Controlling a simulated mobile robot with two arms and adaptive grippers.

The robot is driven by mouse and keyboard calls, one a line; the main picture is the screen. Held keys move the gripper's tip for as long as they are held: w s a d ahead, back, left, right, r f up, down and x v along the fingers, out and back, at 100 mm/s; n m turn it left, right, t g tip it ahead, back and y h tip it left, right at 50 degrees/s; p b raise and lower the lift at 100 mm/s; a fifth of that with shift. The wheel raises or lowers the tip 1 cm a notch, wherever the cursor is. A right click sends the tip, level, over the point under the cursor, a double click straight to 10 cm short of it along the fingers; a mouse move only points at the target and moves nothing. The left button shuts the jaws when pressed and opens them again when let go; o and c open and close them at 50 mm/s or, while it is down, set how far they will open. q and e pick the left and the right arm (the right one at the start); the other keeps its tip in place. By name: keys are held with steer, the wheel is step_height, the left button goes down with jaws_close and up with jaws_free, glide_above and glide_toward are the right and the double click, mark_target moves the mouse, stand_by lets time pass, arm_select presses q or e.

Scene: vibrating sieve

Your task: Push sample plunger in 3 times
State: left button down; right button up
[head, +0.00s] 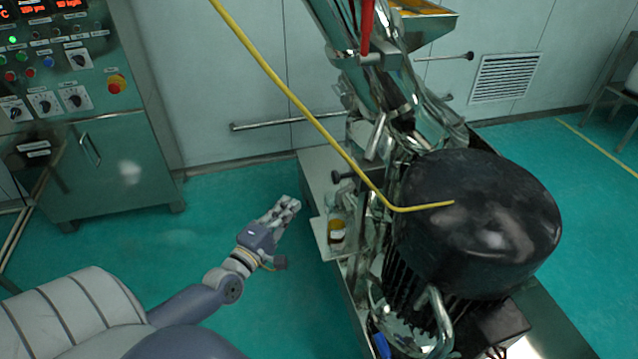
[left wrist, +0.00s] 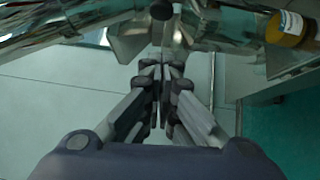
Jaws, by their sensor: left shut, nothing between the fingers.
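The sample plunger (head: 337,177) is a short rod with a dark round knob, on the near left side of the steel sieve machine. A dark knob that looks like this plunger (left wrist: 161,10) shows at the top of the left wrist view, ahead of the fingertips. My left gripper (head: 287,208) is shut and empty, left of the machine and lower in the picture than the knob. Its closed fingers (left wrist: 162,75) point toward the knob, with a visible gap between. The plunger's rod is mostly hidden in the wrist view. My right gripper is not in view.
A small jar with amber contents (head: 337,231) stands on a ledge below the plunger; it also shows in the wrist view (left wrist: 286,28). A black motor drum (head: 480,220) is at right, with a yellow cable (head: 300,103) above. A control cabinet (head: 120,160) stands left.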

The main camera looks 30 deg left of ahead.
mark_target(344, 176)
arm_select(q)
steer(key=w+d+p, duration=0.1)
steer(key=w+d, duration=0.1)
steer(key=w, duration=0.8)
steer(key=shift+w+r+p, duration=0.3)
steer(key=shift+r+p, duration=0.05)
steer(key=shift+r, duration=0.05)
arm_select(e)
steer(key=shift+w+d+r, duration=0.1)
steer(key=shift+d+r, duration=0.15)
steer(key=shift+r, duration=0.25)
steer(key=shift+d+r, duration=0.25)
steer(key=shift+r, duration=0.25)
arm_select(q)
steer(key=shift+d, duration=0.1)
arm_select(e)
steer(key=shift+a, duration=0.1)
